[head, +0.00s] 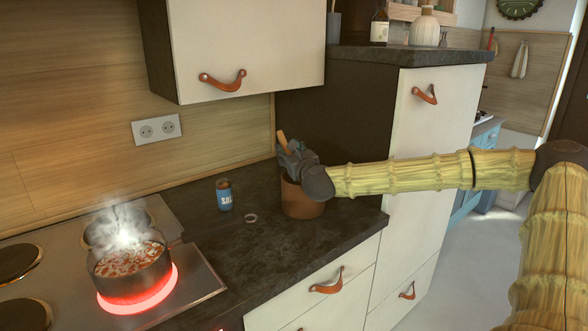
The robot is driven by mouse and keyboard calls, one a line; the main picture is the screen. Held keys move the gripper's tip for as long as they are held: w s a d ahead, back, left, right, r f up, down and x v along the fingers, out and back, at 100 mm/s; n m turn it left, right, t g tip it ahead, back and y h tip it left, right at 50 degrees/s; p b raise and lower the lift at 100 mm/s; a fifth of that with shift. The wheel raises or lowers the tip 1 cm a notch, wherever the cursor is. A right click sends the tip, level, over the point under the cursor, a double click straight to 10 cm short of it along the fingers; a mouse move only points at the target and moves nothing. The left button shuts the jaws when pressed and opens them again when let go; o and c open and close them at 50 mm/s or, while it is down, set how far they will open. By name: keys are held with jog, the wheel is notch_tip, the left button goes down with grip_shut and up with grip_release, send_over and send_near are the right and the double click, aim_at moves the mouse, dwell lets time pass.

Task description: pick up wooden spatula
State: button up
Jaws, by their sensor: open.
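The wooden spatula (283,141) shows only as a short light-brown end sticking up behind my gripper, above a brown pot (302,203). The rest of it is hidden by my gripper and the pot. The pot stands on the dark countertop near its right end. My gripper (289,160) is at the pot's rim, right beside the spatula, and is open. I cannot tell whether the fingers are around the spatula or only next to it.
A steaming pot of food (132,262) stands on a glowing red burner at the left. A wall cabinet (245,45) hangs above, and a tall cabinet (420,170) stands close on the right.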

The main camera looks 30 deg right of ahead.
aim_at(283, 145)
jog(key=shift+x, duration=3)
grip_shut()
